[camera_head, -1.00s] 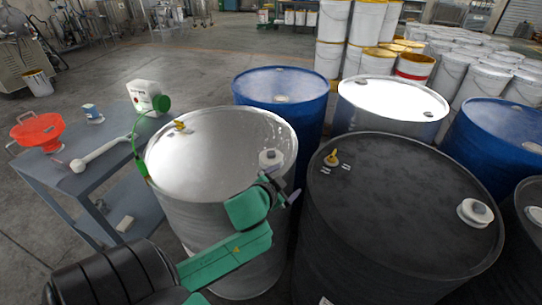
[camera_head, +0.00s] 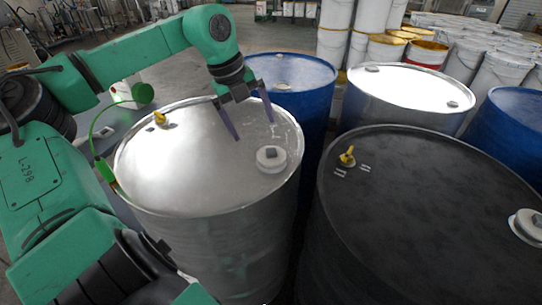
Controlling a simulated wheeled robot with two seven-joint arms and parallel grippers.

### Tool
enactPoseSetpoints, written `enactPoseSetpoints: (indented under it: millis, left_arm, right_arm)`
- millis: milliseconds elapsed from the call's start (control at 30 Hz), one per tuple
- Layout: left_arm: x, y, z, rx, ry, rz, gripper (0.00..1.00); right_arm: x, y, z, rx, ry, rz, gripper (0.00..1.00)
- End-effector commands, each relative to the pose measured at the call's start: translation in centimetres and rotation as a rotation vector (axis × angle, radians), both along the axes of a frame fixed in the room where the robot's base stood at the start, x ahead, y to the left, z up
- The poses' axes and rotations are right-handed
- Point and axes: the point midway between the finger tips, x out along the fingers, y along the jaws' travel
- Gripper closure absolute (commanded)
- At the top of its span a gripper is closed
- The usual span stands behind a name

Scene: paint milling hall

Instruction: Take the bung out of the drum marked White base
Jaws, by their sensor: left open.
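A silver steel drum (camera_head: 185,185) stands in front of me. A pale round bung with a grey square centre (camera_head: 271,158) sits in the right part of its lid. A yellow fitting (camera_head: 160,119) is at the lid's far left. My left gripper (camera_head: 254,129) is open and empty, its two fingers pointing down over the lid. In the picture it is just above and left of the bung, apart from it. A black drum (camera_head: 430,215) on the right has its own pale bung (camera_head: 528,225) and a yellow fitting (camera_head: 347,156). I cannot read "White base" on any drum. My right gripper is out of view.
A blue drum (camera_head: 290,72) and another silver drum (camera_head: 412,85) stand close behind, with a second blue drum (camera_head: 515,115) at right. A green cable (camera_head: 93,135) hangs at the silver drum's left side. Paint pails are stacked beyond. Gaps between drums are narrow.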

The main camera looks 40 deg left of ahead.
Motion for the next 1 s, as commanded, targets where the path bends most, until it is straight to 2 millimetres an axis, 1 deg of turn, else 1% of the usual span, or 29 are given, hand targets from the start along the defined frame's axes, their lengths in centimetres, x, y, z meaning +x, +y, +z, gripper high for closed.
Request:
enactPoseSetpoints:
  millis: [33,133,233,333,400,467,533,633,833,867,900,967,1000]
  left_arm:
    - [0.3,-0.3,-1.3,-0.005,0.007,-0.001,0.00]
    - [0.9,-0.6,-3.5,-0.004,0.007,-0.002,0.00]
    - [1.3,-0.7,-4.7,-0.004,0.003,-0.002,0.00]
    - [1.6,-1.1,-5.7,-0.003,0.005,-0.003,0.00]
    - [1.9,-1.4,-6.8,-0.003,0.007,-0.003,0.00]
    - [2.2,-1.7,-7.8,-0.003,0.008,-0.003,0.00]
    - [2.6,-1.8,-9.0,-0.003,0.006,-0.002,0.00]
    - [2.8,-1.9,-9.7,-0.004,0.002,-0.002,0.00]
    - [2.9,-2.0,-9.8,-0.004,0.000,-0.002,0.00]
    - [2.9,-2.0,-9.8,-0.004,0.000,-0.002,0.11]
    - [2.9,-2.0,-9.8,-0.004,0.000,-0.002,0.27]
    - [2.9,-2.0,-9.8,-0.004,0.000,-0.002,0.50]
    - [2.9,-2.0,-9.8,-0.004,0.001,-0.002,0.65]
  right_arm:
    - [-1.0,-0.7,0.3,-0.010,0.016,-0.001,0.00]
    - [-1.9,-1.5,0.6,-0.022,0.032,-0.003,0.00]
    - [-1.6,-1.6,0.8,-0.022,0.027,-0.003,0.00]
    - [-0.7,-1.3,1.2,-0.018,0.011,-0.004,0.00]
    - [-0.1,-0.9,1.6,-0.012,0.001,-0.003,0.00]
    - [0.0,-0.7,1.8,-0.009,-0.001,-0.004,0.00]
    - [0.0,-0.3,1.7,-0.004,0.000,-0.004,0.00]
    - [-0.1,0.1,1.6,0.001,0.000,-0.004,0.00]
    - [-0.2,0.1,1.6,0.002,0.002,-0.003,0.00]
    - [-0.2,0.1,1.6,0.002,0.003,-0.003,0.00]
    - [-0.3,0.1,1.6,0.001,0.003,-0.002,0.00]
    - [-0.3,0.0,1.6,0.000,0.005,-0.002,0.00]
    - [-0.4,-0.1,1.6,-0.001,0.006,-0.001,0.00]
